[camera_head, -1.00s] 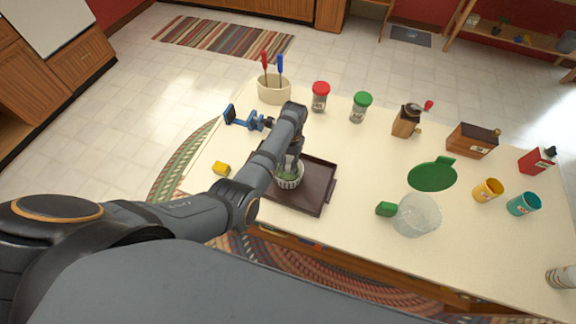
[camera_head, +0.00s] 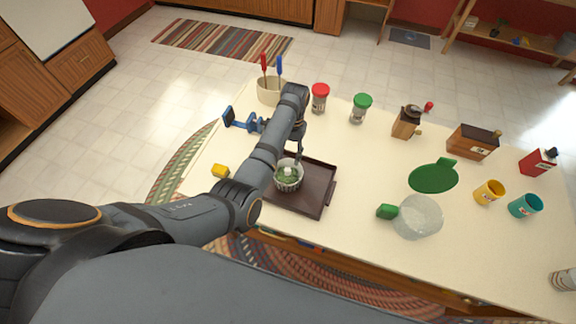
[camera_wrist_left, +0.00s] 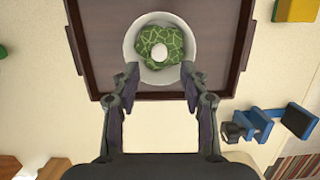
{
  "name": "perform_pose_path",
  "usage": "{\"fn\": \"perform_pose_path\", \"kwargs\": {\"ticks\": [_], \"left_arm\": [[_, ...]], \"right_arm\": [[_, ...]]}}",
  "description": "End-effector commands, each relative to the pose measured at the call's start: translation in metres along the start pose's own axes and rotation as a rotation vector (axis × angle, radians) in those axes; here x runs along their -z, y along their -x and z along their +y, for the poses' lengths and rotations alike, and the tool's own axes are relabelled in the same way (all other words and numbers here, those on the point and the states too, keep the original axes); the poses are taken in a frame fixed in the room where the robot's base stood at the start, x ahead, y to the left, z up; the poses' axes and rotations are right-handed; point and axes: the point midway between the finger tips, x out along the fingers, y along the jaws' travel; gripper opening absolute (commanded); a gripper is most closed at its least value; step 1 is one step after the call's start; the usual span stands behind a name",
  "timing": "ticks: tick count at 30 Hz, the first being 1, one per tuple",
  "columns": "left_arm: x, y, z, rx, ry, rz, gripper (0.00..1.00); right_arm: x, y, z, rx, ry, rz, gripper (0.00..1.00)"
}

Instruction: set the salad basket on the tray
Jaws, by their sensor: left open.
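The salad basket (camera_head: 288,176) is a small pale ribbed bowl with green leaves and a white round piece in it. It stands upright on the dark brown tray (camera_head: 311,204), toward the tray's left side in the head view. In the left wrist view the basket (camera_wrist_left: 133,53) sits inside the tray (camera_wrist_left: 101,57) near one rim. My left gripper (camera_head: 296,150) is just behind the basket in the head view. My right gripper is not in view.
A utensil holder (camera_head: 271,91) and two jars (camera_head: 320,98) stand behind.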

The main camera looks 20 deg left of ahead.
Motion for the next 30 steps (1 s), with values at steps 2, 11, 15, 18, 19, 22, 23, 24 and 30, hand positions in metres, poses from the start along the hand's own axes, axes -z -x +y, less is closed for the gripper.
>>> {"fn": "perform_pose_path", "kwargs": {"ticks": [2,11,15,18,19,22,23,24,30], "left_arm": [[0.002,0.017,0.000,0.000,0.000,0.005,0.45],[0.000,0.059,0.000,0.000,0.000,0.000,0.45],[0.000,0.059,0.000,-0.001,0.000,-0.001,0.45],[0.000,0.059,0.000,-0.001,0.000,0.000,0.45],[0.000,0.059,0.000,-0.001,0.000,0.000,0.45],[0.000,0.059,0.000,-0.001,0.000,0.000,0.45],[0.000,0.059,0.000,-0.001,0.000,0.000,0.45],[0.000,0.058,0.000,-0.001,0.000,0.000,0.45],[0.000,0.058,0.000,-0.001,0.000,-0.001,0.45]], "right_arm": [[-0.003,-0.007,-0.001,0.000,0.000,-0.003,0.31],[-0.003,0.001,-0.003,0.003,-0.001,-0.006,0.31],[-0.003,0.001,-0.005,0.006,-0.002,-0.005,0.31],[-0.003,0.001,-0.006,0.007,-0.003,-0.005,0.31],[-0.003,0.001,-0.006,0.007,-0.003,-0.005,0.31],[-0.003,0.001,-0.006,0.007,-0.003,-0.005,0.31],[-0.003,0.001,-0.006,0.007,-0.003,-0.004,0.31],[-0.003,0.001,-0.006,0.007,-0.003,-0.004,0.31],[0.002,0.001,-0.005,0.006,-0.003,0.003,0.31]]}}
